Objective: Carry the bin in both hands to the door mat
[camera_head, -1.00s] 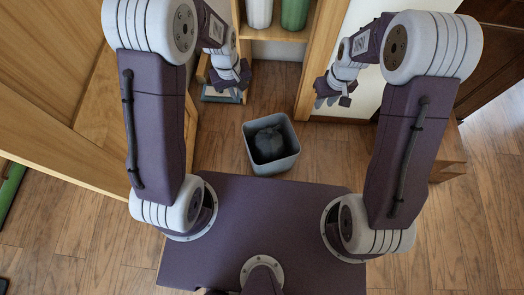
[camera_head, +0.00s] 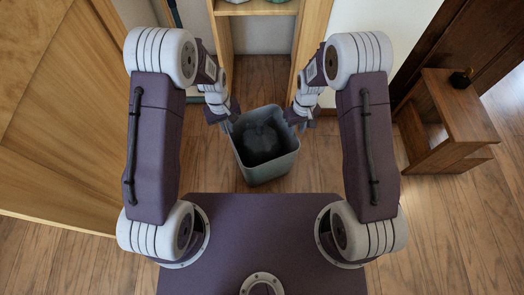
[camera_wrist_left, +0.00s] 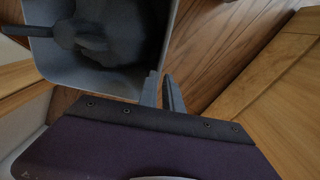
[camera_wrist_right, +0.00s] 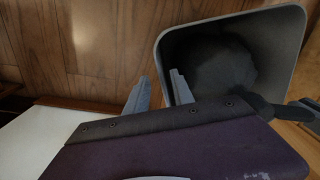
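The bin (camera_head: 266,172) is a grey, open-topped square tub with a dark rounded thing inside. It is in front of me, in the middle of the head view; I cannot tell whether it touches the floor. My left gripper (camera_head: 224,116) is at its far left corner. In the left wrist view its fingers (camera_wrist_left: 162,86) are close together by the bin's rim corner. My right gripper (camera_head: 298,117) is at the far right corner. In the right wrist view its fingers (camera_wrist_right: 160,88) stand apart by the rim, the bin (camera_wrist_right: 290,40) beside them. No door mat is visible.
A wooden shelf unit (camera_head: 307,50) stands beyond the bin. A wooden cabinet (camera_head: 60,130) fills the left side. A small wooden side table (camera_head: 462,112) stands at the right. Wooden floor (camera_head: 450,220) is clear at the lower right.

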